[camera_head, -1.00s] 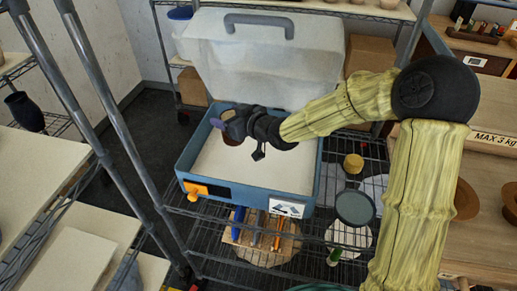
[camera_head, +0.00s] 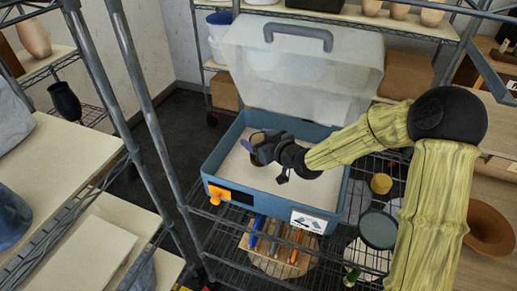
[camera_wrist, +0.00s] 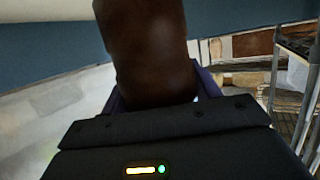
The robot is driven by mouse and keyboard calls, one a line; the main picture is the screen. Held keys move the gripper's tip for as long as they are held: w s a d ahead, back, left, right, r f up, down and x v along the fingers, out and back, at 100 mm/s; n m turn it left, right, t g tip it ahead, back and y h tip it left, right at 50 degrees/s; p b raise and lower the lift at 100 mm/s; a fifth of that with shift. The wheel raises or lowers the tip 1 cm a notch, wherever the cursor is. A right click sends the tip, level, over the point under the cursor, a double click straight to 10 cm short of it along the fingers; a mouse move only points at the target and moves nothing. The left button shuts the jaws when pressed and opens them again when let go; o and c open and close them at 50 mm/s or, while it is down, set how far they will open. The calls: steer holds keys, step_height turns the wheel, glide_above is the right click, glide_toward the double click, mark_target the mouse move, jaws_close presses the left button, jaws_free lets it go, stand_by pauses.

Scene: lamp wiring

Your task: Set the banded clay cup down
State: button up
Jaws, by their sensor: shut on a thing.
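My gripper (camera_head: 257,147) is shut on a brown clay cup (camera_wrist: 148,50). In the wrist view the dark cup stands between the purple fingers and fills the upper middle. In the head view only a small brown part of the cup shows beside the fingers, over the pale floor of an open blue box (camera_head: 207,168). I cannot tell whether the cup touches that floor. No bands can be made out on it.
The box's clear lid (camera_head: 300,70) stands open behind. An orange latch (camera_head: 217,193) is on the box front. A yellow pot (camera_head: 381,183) and a grey-green round lid (camera_head: 378,229) are on the wire shelf to the right. Metal posts stand at left.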

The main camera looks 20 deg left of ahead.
steer(key=shift+w+d, duration=0.2)
steer(key=shift+d, duration=0.05)
steer(key=shift+s+a+f, duration=0.1)
steer(key=shift+f, duration=1.8)
steer(key=shift+r, duration=0.1)
steer(key=o, duration=1.1)
steer(key=shift+o, duration=0.2)
steer(key=v, duration=0.7)
steer(key=shift+s+d+b, duration=0.2)
steer(key=shift+b, duration=0.15)
